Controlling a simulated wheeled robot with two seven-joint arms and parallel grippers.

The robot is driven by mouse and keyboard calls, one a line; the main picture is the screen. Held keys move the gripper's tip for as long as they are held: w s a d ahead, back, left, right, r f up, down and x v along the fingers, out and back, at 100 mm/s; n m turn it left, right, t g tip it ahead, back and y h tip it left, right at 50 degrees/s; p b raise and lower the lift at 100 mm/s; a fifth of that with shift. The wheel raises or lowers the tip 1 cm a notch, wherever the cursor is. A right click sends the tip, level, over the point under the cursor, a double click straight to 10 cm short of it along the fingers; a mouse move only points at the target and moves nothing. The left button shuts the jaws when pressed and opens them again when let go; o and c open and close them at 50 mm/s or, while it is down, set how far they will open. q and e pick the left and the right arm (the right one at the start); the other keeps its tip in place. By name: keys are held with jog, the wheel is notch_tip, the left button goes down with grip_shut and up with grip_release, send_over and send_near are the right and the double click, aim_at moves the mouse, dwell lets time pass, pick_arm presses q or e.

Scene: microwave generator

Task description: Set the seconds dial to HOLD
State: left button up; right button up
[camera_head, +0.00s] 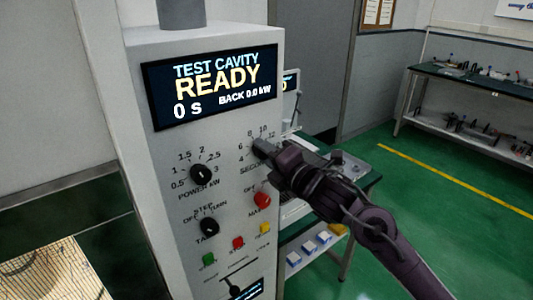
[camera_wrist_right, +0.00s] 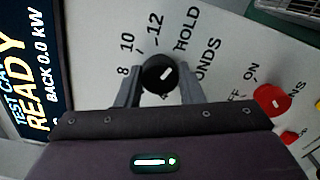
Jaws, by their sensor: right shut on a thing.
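The seconds dial (camera_wrist_right: 157,74) is a round black knob with a short white mark on the pale panel. The mark slants up and right, toward the side where HOLD (camera_wrist_right: 188,29) is printed; I cannot tell whether it lines up exactly. The numbers 8, 10 and 12 run around its upper left. My right gripper (camera_wrist_right: 160,88) has a finger on each side of the dial and is shut on it. In the head view my right gripper (camera_head: 261,148) covers most of the dial. The display (camera_head: 217,86) reads TEST CAVITY READY, 0 s, BACK 0.0 kW. My left gripper is not in view.
A red knob (camera_head: 262,200) is just below my right gripper. Green (camera_head: 209,259), red (camera_head: 238,243) and yellow (camera_head: 264,229) buttons are lower down. Green floor lies open to the right.

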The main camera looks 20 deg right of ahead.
jog(key=shift+m, duration=0.3)
jog(key=o, duration=1)
jog(key=b+v, duration=0.3)
jog(key=v, duration=0.4)
jog(key=shift+s+d, duration=0.15)
jog(key=shift+s, duration=0.2)
